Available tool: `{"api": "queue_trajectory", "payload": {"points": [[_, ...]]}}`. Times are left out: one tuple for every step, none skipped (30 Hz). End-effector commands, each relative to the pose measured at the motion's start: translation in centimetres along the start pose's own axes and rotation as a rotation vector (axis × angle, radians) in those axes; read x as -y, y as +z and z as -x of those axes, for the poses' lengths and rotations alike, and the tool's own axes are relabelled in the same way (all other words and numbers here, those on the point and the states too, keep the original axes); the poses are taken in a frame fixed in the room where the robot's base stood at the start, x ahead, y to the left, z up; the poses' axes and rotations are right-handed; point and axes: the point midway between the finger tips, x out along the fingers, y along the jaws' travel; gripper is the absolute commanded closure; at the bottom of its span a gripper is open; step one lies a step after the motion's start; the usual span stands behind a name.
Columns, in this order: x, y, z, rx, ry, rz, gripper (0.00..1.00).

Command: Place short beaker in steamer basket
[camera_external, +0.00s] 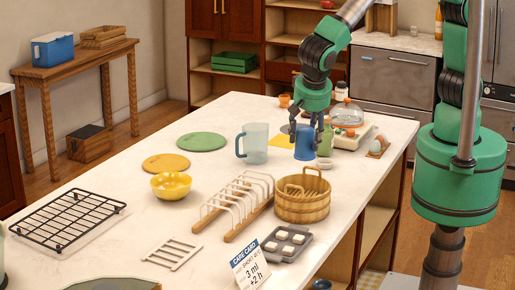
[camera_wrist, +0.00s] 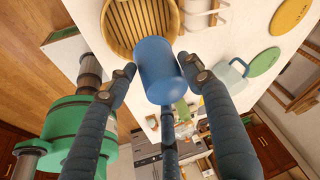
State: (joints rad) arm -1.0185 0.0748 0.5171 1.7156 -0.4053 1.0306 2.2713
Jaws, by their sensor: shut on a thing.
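A short, smooth blue beaker (camera_external: 304,146) is at the far right part of the white counter, under my gripper (camera_external: 305,132). The jaws are shut on it. In the wrist view the blue beaker (camera_wrist: 159,72) sits between the dark fingertips of my gripper (camera_wrist: 158,78). I cannot tell whether its base touches the counter. The round wooden steamer basket (camera_external: 302,205) stands nearer the camera with its slatted inside facing up. The basket (camera_wrist: 140,22) also shows in the wrist view, partly covered by the beaker.
A wooden-based rack (camera_external: 236,205) stands left of the basket, and a dark tray (camera_external: 285,243) with white pieces lies in front of it. A translucent mug (camera_external: 255,145) stands left of the beaker.

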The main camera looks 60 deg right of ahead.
Motion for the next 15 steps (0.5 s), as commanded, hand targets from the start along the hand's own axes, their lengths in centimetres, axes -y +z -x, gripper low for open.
{"api": "queue_trajectory", "payload": {"points": [[-0.1,0.4,-1.0,-0.002,0.003,0.003,0.75],[-0.1,0.5,-1.4,-0.002,0.004,0.004,0.75],[-0.1,0.8,-2.0,-0.002,0.003,0.005,0.75],[-0.1,0.9,-2.4,-0.001,0.003,0.005,0.75],[-0.1,1.0,-2.6,-0.001,0.002,0.004,0.75],[-0.1,1.1,-2.9,-0.001,0.001,0.004,0.75],[-0.1,1.2,-3.0,0.0,0.001,0.003,0.75],[-0.1,1.3,-3.1,0.0,0.0,0.003,0.75],[-0.1,1.3,-3.2,0.0,0.0,0.003,0.75],[-0.1,1.3,-3.2,0.001,-0.001,0.003,0.75],[0.0,1.4,-3.3,0.001,-0.001,0.003,0.75],[0.0,1.4,-3.3,0.001,-0.001,0.003,0.75],[0.0,1.4,-3.3,0.001,-0.001,0.004,0.75],[0.0,1.4,-3.3,0.001,-0.001,0.004,0.75],[0.0,1.4,-3.3,0.001,-0.001,0.004,0.75]]}}
